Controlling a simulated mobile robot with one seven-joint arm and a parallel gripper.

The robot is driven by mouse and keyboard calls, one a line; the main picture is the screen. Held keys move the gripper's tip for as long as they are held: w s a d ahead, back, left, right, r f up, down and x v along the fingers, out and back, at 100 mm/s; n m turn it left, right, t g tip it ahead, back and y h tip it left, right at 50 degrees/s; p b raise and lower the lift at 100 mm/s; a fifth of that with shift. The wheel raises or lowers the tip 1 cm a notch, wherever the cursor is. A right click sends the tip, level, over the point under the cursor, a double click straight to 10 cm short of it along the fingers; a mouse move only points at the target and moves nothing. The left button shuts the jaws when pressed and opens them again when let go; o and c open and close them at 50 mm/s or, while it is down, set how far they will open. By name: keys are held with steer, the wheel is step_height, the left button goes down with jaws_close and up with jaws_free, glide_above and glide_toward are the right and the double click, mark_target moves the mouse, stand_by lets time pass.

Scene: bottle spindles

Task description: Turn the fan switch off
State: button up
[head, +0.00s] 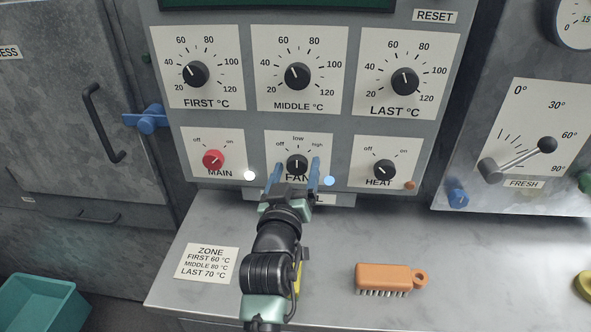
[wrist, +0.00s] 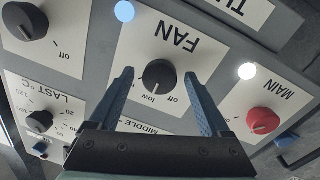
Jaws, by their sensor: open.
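The fan switch is a black round knob (head: 297,165) on a white FAN plate, marked off, low and high. Its white pointer line points up, at low. In the wrist view, which is upside down, the knob (wrist: 158,78) also has its line toward low. My gripper (head: 296,163) is open in front of the FAN plate, with one blue finger on each side of the knob. In the wrist view the fingers of my gripper (wrist: 157,73) show gaps to the knob. Whether the fingertips touch the plate I cannot tell.
A red MAIN knob (head: 213,160) sits to the left and a black HEAT knob (head: 384,170) to the right. A white lamp (head: 250,175) and a blue lamp (head: 329,181) flank the fingers. An orange brush (head: 384,278) lies on the counter below.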

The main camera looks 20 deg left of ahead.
jaws_close()
stand_by(0.3)
steer(key=n+p, duration=0.1)
steer(key=n, duration=0.3)
steer(key=shift+n, duration=0.4)
steer(key=shift+n+t+p, duration=0.3)
steer(key=shift+n+p, duration=0.4)
steer(key=shift+n, duration=1.6)
jaws_free()
